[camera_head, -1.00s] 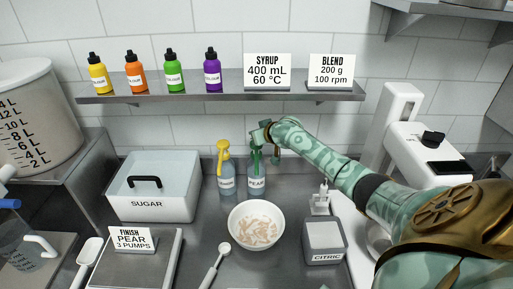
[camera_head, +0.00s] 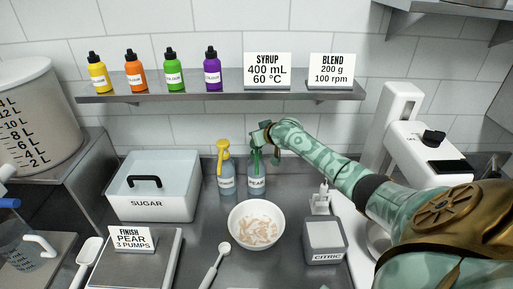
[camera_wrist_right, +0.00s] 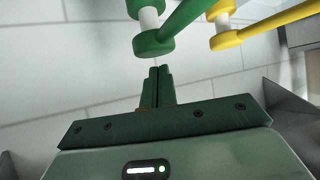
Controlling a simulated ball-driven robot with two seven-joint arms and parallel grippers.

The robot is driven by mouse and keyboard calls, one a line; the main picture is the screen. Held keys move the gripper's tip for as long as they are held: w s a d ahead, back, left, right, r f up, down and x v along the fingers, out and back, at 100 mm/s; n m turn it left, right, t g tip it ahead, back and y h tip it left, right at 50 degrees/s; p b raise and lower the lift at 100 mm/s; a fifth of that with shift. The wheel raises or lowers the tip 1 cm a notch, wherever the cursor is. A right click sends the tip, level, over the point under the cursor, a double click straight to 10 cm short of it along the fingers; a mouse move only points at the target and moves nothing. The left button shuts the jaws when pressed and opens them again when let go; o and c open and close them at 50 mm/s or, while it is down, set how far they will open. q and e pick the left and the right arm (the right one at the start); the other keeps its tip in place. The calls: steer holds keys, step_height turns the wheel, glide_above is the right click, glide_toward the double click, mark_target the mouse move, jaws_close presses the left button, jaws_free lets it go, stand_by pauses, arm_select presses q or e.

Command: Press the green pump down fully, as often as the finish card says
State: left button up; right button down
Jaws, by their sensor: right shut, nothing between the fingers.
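The green pump (camera_head: 256,151) tops the PEAR bottle (camera_head: 257,182) behind the white bowl. In the right wrist view, its green head (camera_wrist_right: 154,44) and a length of white stem (camera_wrist_right: 149,19) show. My right gripper (camera_head: 262,135) is at the pump head in the head view. In the right wrist view its shut fingertips (camera_wrist_right: 158,69) are empty and point at the head, very close; I cannot tell whether they touch. The finish card (camera_head: 132,239) reads PEAR, 3 PUMPS. My left gripper is not in view.
A yellow pump bottle (camera_head: 226,172) stands just left of the PEAR bottle; its yellow head (camera_wrist_right: 226,39) also shows in the wrist view. The bowl (camera_head: 257,243) with pale pieces sits in front. The sugar bin (camera_head: 150,203) is left, the citric tub (camera_head: 325,242) right.

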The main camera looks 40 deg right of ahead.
steer(key=shift+s+a+f+b, duration=0.1)
steer(key=shift+f+b, duration=0.75)
steer(key=shift+f, duration=1)
step_height(320, 180, up, 4)
steer(key=p, duration=0.4)
steer(key=shift+p, duration=0.3)
steer(key=shift+f, duration=0.15)
